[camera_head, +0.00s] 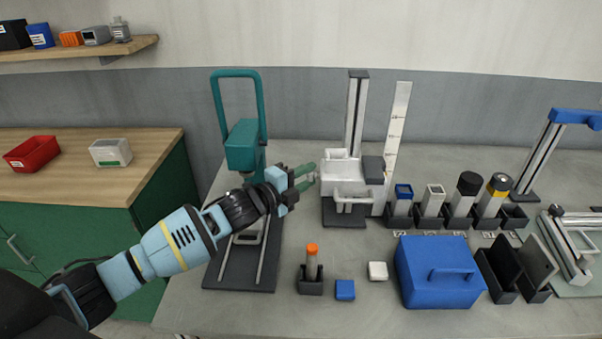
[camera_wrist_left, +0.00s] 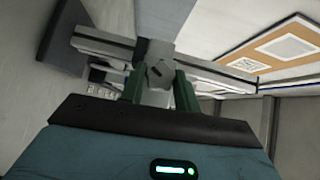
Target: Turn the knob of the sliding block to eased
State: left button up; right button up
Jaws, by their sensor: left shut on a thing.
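The sliding block (camera_head: 341,172) is a pale grey-white block on an upright dark-topped column (camera_head: 357,105), with a scale strip (camera_head: 397,130) to its right. My left gripper (camera_head: 305,177) reaches the block's left side, its green fingers pointing right. In the left wrist view, the green fingers of the left gripper (camera_wrist_left: 160,88) are shut on a grey faceted knob (camera_wrist_left: 158,73) with a dark mark on its face. The knob is mostly hidden by the fingers in the head view. I cannot read its setting. My right gripper is not in view.
A teal press-like stand (camera_head: 242,145) stands close behind my left arm. An orange-topped item (camera_head: 312,262), a blue cube (camera_head: 345,290), a white cube (camera_head: 377,271) and a blue case (camera_head: 438,273) are in front. Holders with several cylinders and blocks stand to the right.

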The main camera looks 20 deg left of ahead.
pick_arm(q)
jog(key=shift+w+a+r+n+g+y, duration=0.15)
jog(key=shift+n+g+y, duration=0.1)
jog(key=shift+n+g, duration=0.65)
jog(key=shift+s+d+r+n+g+y, duration=0.1)
jog(key=shift+n+g+y, duration=0.15)
jog(key=shift+n+g, duration=0.6)
jog(key=shift+g, duration=0.35)
jog(key=o, duration=1)
jog(key=shift+c, duration=0.2)
jog(key=v, duration=0.7)
jog(key=shift+s+a+r, duration=0.2)
jog(key=shift+s+r, duration=0.05)
